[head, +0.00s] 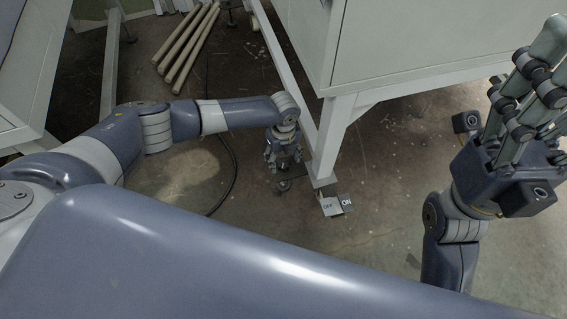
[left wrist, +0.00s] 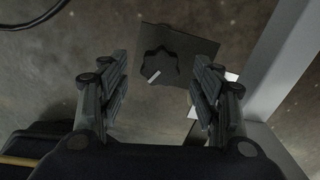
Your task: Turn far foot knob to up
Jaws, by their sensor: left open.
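The far foot knob is a dark, lobed knob (left wrist: 160,65) on a square dark plate (left wrist: 205,47) near the floor. A pale pointer mark on it points toward the lower left in the left wrist view. In the head view a dark round piece (head: 284,185) shows just under my left gripper (head: 283,160). My left gripper, also in the left wrist view (left wrist: 160,88), is open and points down, one finger on each side of the knob. I see no contact. My right gripper (head: 540,75) is raised at the right, away from the knob; its opening is unclear.
A white frame leg (head: 333,140) stands close to the right of my left gripper. An OFF/ON sign (head: 329,206) lies at its foot. A cable (head: 232,170) runs over the floor at left. Several pale rods (head: 188,45) lie further back. A white cabinet (head: 400,45) rises above.

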